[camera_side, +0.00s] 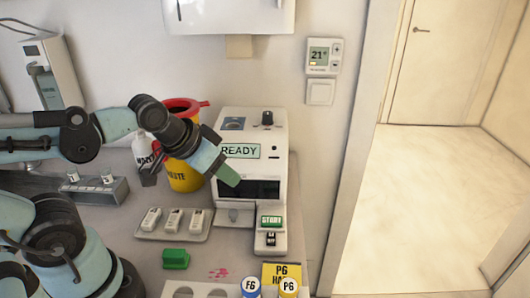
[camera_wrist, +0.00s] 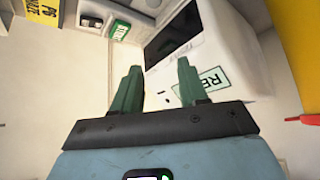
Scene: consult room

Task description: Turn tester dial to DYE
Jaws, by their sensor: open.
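The white tester (camera_side: 280,165) stands against the wall in the side view, with a READY sign (camera_side: 240,150), a dark window and a green START button (camera_side: 271,221). Dial markings are too small to read. My gripper (camera_side: 230,178) is in front of the tester, below the sign, and tilts down to the right. In the wrist view my gripper (camera_wrist: 160,72) has its two green fingers apart with nothing between them. The tester (camera_wrist: 230,40) fills the upper right there; the knob does not show.
A yellow waste bin (camera_side: 185,175) with a red lid stands left of the tester. A tray (camera_side: 145,233) with several white cassettes, a green block (camera_side: 176,258), a yellow P6 card (camera_side: 282,270) and round caps (camera_side: 250,287) lie in front.

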